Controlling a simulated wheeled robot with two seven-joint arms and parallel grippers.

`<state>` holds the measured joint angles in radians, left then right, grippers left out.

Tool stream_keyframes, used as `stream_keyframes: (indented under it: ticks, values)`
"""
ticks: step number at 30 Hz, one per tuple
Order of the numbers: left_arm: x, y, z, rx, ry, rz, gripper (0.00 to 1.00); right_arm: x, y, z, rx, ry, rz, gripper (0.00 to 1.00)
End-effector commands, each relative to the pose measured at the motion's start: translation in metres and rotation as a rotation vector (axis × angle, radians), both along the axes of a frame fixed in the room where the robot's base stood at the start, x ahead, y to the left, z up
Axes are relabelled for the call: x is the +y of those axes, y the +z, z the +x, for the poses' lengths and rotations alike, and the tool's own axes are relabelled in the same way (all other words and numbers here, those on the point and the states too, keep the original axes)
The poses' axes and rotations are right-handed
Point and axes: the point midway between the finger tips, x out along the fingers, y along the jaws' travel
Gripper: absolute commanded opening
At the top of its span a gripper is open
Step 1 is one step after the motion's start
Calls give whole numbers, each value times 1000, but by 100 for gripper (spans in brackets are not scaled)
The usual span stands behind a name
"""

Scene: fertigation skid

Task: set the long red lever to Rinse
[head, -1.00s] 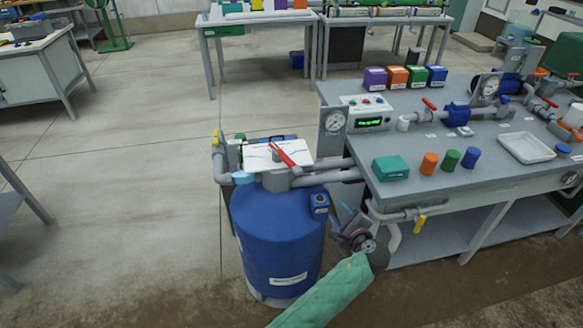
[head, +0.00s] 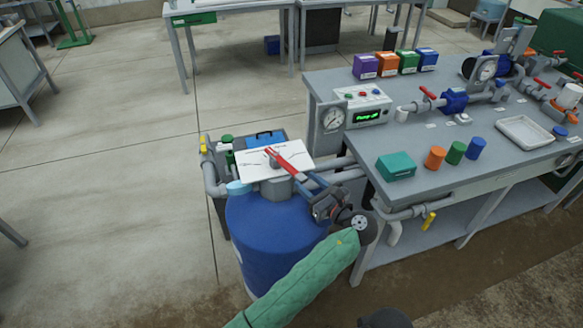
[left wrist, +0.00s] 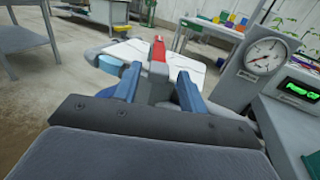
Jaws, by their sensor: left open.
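The long red lever (head: 283,163) lies across a white marked plate (head: 254,170) above a round blue tank (head: 258,235). The plate's lettering is too small to read, so I cannot tell which mark the lever points to. My left gripper (head: 299,175) is open at the lever's near right end. In the left wrist view the red lever (left wrist: 158,50) shows between and beyond the two blue fingers (left wrist: 160,80). I cannot tell whether either finger touches it.
The grey bench (head: 420,175) stands close on the right, with a pressure gauge (head: 333,119) and a green-lit control box (head: 366,112). A pipe with a yellow handle (head: 429,221) runs below its edge. Open floor lies left of the tank.

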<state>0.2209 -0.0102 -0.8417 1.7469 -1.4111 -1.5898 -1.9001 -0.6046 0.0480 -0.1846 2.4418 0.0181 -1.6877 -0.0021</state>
Motion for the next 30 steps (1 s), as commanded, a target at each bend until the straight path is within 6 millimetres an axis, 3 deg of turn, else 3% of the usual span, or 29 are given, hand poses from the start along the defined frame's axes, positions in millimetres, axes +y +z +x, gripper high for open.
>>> stream_keyframes:
  ticks: [2,12,24,30]
  values:
    - [9,2,10,-1,1,3,42,-1,-1,1,6,-2,-4,0]
    - [36,1,41,0,0,1,42,2,-45,12,7,0,-9,0]
    - [40,0,47,0,0,-1,42,2,-53,14,8,-1,-11,0]
    - [40,0,46,0,0,-1,4,2,-53,14,9,0,-10,0]
